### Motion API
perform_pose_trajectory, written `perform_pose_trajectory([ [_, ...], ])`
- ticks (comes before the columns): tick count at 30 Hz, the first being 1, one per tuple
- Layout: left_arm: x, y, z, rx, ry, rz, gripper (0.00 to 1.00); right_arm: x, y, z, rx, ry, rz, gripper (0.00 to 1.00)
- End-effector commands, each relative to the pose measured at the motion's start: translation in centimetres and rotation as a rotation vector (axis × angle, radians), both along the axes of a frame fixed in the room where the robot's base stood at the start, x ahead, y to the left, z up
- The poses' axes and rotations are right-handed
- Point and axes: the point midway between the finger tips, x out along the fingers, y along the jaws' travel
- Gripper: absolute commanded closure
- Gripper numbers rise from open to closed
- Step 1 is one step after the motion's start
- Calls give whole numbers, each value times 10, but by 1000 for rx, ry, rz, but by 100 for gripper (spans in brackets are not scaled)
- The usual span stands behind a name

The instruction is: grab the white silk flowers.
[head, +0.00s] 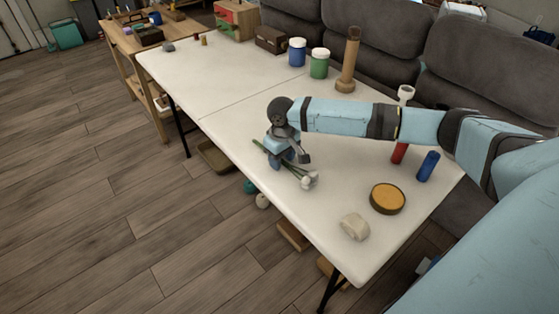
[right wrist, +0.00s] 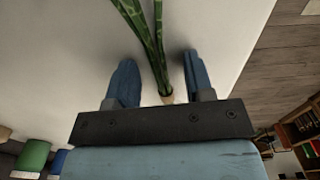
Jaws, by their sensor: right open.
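The white silk flowers (head: 308,181) lie on the white table near its front edge, with white heads toward the right and green stems running up to the left. My right gripper (head: 282,161) is directly over the stems, pointing down. In the right wrist view the green stems (right wrist: 143,30) run between the two blue fingers of the open gripper (right wrist: 159,65), with a gap on either side. The flower heads are out of that view. I cannot tell how far the fingertips are above the tabletop. My left gripper is not in view.
On the white table (head: 225,95) stand a red cylinder (head: 399,153), a blue cylinder (head: 428,166), an orange-topped round tin (head: 387,198) and a pale roll (head: 354,227). Blue (head: 297,52) and green (head: 319,63) jars stand at the back. Table left of the gripper is clear.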

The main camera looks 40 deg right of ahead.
Motion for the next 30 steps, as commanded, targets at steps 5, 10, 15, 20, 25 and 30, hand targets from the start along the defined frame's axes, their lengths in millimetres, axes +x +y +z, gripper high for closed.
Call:
perform_pose_trajectory([
  [5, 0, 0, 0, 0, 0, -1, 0, 0, 0, 1, 0, 0, 0, 57],
  [10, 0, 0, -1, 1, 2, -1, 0, 0, 0, 1, 0, 0, 0, 96],
  [15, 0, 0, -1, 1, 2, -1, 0, 0, 0, 1, 0, -1, 0, 100],
  [20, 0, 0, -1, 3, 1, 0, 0, 0, 0, 2, 0, -1, 0, 100],
  [25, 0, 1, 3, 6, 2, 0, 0, 1, 0, 21, -1, -2, 0, 100],
  [30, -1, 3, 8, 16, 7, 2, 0, 1, 0, 64, 2, -4, 1, 100],
])
